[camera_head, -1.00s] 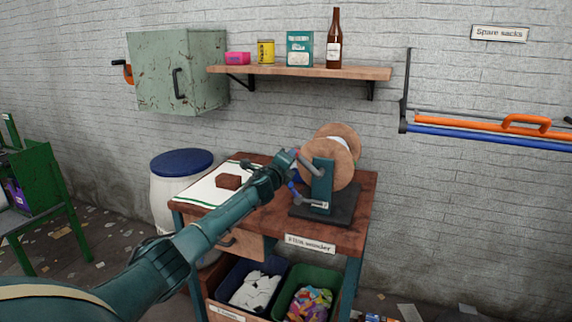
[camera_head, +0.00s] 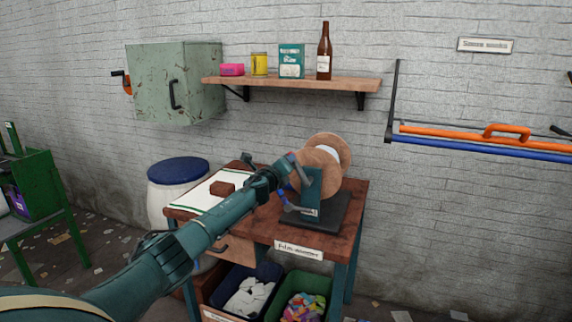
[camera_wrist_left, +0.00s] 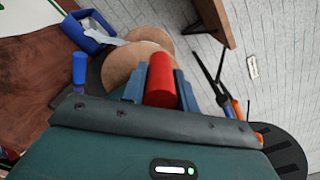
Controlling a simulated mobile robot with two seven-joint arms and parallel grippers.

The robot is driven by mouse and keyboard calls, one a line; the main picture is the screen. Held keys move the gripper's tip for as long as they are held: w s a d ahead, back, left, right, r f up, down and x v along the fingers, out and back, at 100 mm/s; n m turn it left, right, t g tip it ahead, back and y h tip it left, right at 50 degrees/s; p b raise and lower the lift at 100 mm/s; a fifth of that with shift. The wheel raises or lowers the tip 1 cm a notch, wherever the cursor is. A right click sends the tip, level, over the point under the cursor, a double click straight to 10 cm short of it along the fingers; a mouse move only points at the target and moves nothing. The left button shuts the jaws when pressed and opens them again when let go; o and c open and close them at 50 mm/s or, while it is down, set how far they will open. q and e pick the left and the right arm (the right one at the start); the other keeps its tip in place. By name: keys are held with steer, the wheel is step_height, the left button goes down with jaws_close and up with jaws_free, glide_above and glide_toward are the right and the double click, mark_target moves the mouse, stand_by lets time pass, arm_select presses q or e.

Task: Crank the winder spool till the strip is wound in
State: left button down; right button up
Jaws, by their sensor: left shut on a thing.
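The winder (camera_head: 313,198) stands on a dark base plate at the right of the wooden bench. Its spool (camera_head: 319,172) has two round wooden flanges, which also show in the left wrist view (camera_wrist_left: 122,62). Pale strip material (camera_wrist_left: 112,40) shows beside the spool in the wrist view. My left gripper (camera_head: 285,168) is at the crank on the near side of the spool. In the wrist view its fingers (camera_wrist_left: 160,92) are shut on the red crank handle (camera_wrist_left: 161,78). The handle's lower end is hidden between the fingers. My right gripper is not in view.
A blue-handled lever (camera_head: 292,207) sits low on the winder, close to my left gripper. A brown block (camera_head: 222,188) rests on the white mat (camera_head: 200,203). A shelf (camera_head: 295,83) with a bottle hangs above. Bins (camera_head: 268,308) stand under the bench.

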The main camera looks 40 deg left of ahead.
arm_select(q)
steer(key=shift+d, duration=0.1)
stand_by(0.4)
steer(key=c, duration=1.1)
jaws_free()
steer(key=shift+s+r, duration=0.1)
steer(key=shift+s, duration=0.15)
steer(key=p+v, duration=0.1)
steer(key=v, duration=1.1)
steer(key=shift+s, duration=0.35)
